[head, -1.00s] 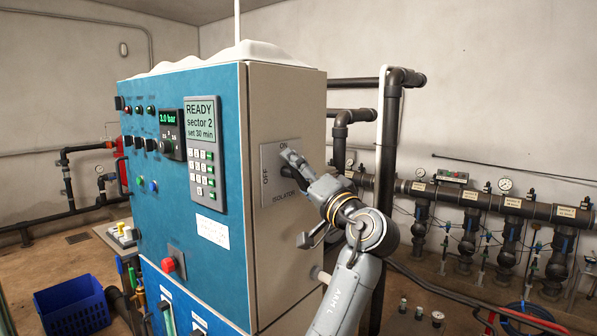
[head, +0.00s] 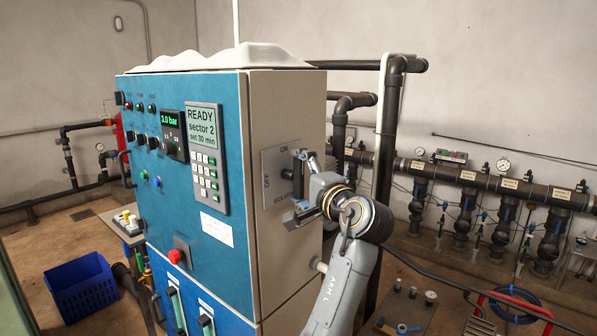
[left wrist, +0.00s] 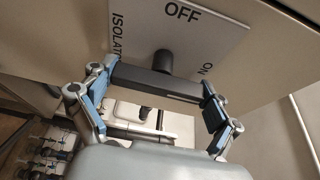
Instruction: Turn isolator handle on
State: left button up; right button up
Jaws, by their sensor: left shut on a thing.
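The isolator handle (left wrist: 152,82) is a dark bar on a black shaft, in front of a grey plate on the cabinet's beige side. The plate (head: 270,160) reads ON at the top and OFF at the left in the head view. In the left wrist view the bar lies crosswise, its right end towards ON and clear of OFF. In the head view it looks upright. My left gripper (head: 299,182) is shut on the handle, one finger at each end, as the left wrist view also shows (left wrist: 158,100). My right gripper is not in view.
The blue control cabinet (head: 190,220) shows READY on its display. Black pipes (head: 392,110) rise close behind my left arm. A valve manifold (head: 480,180) runs along the right wall. A blue crate (head: 80,290) is on the floor at left.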

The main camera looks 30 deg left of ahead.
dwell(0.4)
pick_arm(q)
jog(key=o, duration=0.9)
jog(key=shift+d, duration=0.1)
jog(key=v, duration=1.1)
jog(key=shift+s+d, duration=0.2)
jog(key=shift+d, duration=0.15)
